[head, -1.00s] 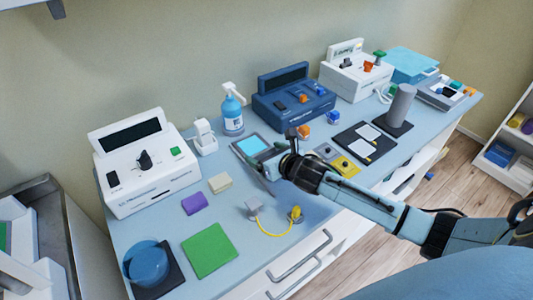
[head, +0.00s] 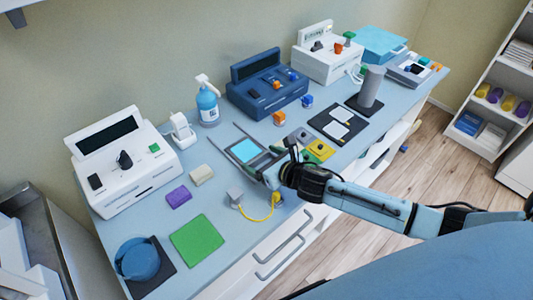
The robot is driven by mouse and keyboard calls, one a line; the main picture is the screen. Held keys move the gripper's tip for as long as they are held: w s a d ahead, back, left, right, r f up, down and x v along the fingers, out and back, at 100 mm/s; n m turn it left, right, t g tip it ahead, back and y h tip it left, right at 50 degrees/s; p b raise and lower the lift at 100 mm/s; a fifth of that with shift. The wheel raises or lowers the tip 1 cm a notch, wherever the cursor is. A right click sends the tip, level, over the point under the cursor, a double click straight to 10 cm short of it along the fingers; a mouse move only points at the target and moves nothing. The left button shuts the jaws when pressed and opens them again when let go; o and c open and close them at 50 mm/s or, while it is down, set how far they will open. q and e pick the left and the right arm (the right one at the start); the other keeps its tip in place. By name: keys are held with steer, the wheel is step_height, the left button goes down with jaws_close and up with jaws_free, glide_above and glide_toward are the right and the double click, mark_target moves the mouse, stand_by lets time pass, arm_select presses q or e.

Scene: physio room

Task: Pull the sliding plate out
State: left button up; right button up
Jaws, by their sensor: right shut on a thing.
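The sliding plate (head: 245,150) is a dark-framed plate with a light cyan square on top. It sits between two thin grey rails (head: 219,151) on the blue counter, and bare rail shows behind it toward the wall. My right gripper (head: 270,174) is at the plate's near edge, shut on it; its fingertips are partly hidden by the wrist. My left gripper is not in view.
A grey block with a yellow cable (head: 258,219) lies just in front of my right gripper. A yellow-and-grey panel (head: 319,150) is close on the right. A white console (head: 122,162) and a blue bottle (head: 207,105) stand behind left. Drawer handles (head: 283,243) stick out along the front.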

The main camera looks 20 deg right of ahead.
steer(key=o, duration=1.3)
steer(key=shift+c, duration=0.2)
steer(key=v, duration=1.3)
steer(key=shift+s+p, duration=0.2)
steer(key=shift+p, duration=0.2)
